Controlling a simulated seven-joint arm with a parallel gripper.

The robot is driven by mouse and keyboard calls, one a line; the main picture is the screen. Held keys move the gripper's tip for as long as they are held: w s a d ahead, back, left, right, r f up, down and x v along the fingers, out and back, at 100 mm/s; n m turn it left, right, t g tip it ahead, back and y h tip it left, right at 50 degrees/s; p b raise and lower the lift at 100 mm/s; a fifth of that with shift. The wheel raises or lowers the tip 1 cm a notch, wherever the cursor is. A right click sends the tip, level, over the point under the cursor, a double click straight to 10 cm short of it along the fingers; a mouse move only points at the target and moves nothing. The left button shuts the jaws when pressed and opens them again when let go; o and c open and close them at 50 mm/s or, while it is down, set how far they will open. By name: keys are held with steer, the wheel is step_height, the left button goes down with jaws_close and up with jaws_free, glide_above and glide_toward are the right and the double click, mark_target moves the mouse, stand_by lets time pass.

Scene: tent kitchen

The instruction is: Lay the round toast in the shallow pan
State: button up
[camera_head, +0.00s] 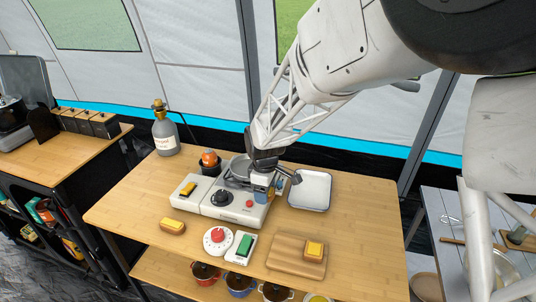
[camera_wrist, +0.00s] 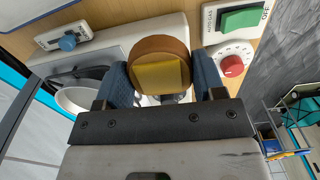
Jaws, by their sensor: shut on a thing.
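In the wrist view, my gripper (camera_wrist: 162,85) is shut on the round toast (camera_wrist: 152,45), a thick brown disc with a yellow square on its face, between two blue fingers. In the head view, my gripper (camera_head: 274,177) is over the right part of the white stove, beside the pan; the toast is hidden there. The shallow grey pan (camera_head: 238,168) sits at the back of the stove, partly covered by my gripper. A pale round dish-like shape at the left of the wrist view (camera_wrist: 75,101) may be the pan.
The white stove (camera_head: 228,212) stands on a wooden table. A white tray (camera_head: 310,190) is to its right. In front are a red-knobbed dial (camera_head: 217,239), a green switch (camera_head: 243,246) and a wooden board (camera_head: 290,262) bearing a yellow-topped piece. A grey bottle (camera_head: 164,136) stands back left.

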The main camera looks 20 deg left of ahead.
steer(key=w+a, duration=0.1)
steer(key=w+a+r, duration=0.1)
steer(key=w, duration=0.1)
steer(key=shift+w+a, duration=0.1)
steer(key=shift+a, duration=0.25)
steer(key=shift+f, duration=0.1)
glide_above(249, 163)
steer(key=s+d, duration=0.1)
steer(key=s, duration=0.2)
steer(key=shift+s+f, duration=0.15)
steer(key=shift+f, duration=0.55)
steer(key=shift+d, duration=0.1)
steer(key=shift+f, duration=1.8)
steer(key=shift+f, duration=0.15)
steer(key=o, duration=1)
